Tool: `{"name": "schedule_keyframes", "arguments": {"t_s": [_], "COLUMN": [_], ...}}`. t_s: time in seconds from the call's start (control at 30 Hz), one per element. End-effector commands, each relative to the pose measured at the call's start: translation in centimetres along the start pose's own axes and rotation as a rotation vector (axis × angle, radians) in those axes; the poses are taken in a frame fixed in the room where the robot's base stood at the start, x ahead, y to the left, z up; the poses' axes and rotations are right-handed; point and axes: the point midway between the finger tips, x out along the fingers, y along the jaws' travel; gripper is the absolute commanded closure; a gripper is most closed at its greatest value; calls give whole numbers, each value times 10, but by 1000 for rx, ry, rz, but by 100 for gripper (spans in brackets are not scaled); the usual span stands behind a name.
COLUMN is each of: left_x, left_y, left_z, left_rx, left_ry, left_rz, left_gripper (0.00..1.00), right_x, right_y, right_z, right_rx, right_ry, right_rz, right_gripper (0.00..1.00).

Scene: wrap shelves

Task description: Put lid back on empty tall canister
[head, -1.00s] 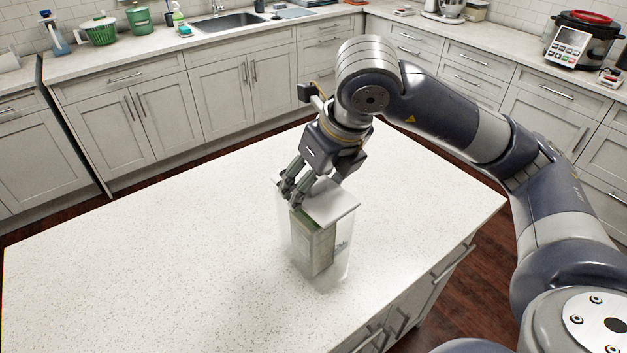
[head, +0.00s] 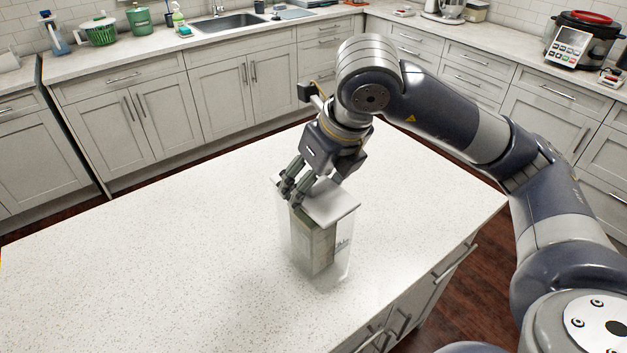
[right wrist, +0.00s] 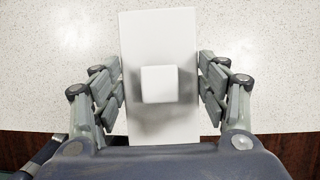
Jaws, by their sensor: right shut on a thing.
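The tall canister (head: 343,268) is clear and rectangular and stands upright on the white island counter. A beige-green box-like thing (head: 314,243) shows through its wall, seemingly inside it. The white rectangular lid (head: 337,207) lies flat at the canister's top; whether it is fully seated I cannot tell. My right gripper (head: 291,189) reaches down from above and is shut on the lid. In the right wrist view, its fingers are on both long sides of the lid (right wrist: 160,32), with a square white knob (right wrist: 158,84) between them. My left gripper is not in view.
The speckled island counter (head: 150,260) is clear around the canister, with wide room to the left. Its right edge with drawer handles is near the canister. The back counter holds a sink (head: 228,22), a green basket (head: 100,32) and a cooker (head: 585,40).

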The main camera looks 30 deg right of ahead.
Motion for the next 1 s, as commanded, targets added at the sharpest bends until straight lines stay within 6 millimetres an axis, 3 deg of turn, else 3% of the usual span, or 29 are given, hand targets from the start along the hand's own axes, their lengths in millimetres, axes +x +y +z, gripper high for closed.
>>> {"name": "schedule_keyframes", "arguments": {"t_s": [1.0], "left_x": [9], "left_y": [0], "left_z": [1], "left_rx": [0], "left_ry": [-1], "left_rz": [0], "left_gripper": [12], "right_x": [4], "right_y": [0], "right_z": [-2], "right_rx": [0], "right_ry": [-1], "right_rz": [0], "right_gripper": [57]}}
